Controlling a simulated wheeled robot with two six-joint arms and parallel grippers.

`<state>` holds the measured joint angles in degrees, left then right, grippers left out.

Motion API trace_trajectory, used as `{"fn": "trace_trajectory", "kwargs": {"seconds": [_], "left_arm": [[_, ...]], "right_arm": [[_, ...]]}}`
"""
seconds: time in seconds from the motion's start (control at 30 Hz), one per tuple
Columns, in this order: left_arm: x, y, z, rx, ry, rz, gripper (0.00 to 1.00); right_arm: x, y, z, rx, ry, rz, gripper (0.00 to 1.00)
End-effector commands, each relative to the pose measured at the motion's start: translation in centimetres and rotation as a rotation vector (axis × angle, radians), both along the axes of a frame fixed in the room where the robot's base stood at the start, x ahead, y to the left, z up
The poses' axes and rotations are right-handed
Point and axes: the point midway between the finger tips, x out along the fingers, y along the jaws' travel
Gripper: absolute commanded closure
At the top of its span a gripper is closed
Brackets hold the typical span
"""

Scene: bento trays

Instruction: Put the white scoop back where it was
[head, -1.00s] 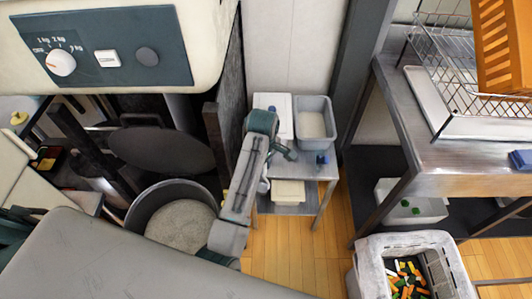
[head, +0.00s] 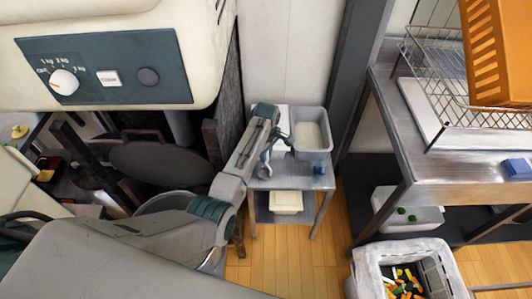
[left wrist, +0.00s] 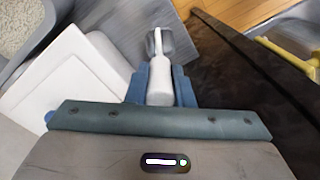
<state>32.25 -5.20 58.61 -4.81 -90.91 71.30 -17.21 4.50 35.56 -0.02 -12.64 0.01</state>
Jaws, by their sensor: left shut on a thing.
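The white scoop (left wrist: 160,78) is held in my left gripper (left wrist: 160,92), its handle between the two blue fingers and its greyish, blurred head pointing away in the left wrist view. In the head view my left gripper (head: 265,160) hangs at the left edge of the small metal table (head: 300,178), mostly hidden by my arm. The scoop is too small there to make out clearly. My right gripper is not in view.
A large pot (head: 170,200) is left; a metal rack table (head: 420,180) is right.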

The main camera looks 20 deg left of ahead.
Motion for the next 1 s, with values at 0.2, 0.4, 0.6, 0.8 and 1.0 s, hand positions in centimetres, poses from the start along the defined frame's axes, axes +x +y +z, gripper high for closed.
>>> {"fn": "trace_trajectory", "kwargs": {"seconds": [0.2, 0.4, 0.6, 0.8, 1.0], "left_arm": [[0.0, 0.0, -0.4, -0.001, -0.002, 0.0, 1.0], [0.0, 0.0, -0.7, 0.0, -0.001, 0.0, 1.0], [0.0, 0.0, -0.7, 0.0, -0.001, 0.0, 0.57], [0.0, 0.0, -0.6, 0.0, -0.001, 0.0, 0.57], [0.1, -0.1, 1.2, -0.001, -0.004, 0.0, 0.57]], "right_arm": [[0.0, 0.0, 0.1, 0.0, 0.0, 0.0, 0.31], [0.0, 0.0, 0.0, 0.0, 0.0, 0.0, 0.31], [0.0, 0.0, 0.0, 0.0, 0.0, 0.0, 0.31], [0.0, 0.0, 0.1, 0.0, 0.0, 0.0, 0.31], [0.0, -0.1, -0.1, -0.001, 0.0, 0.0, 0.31]]}}
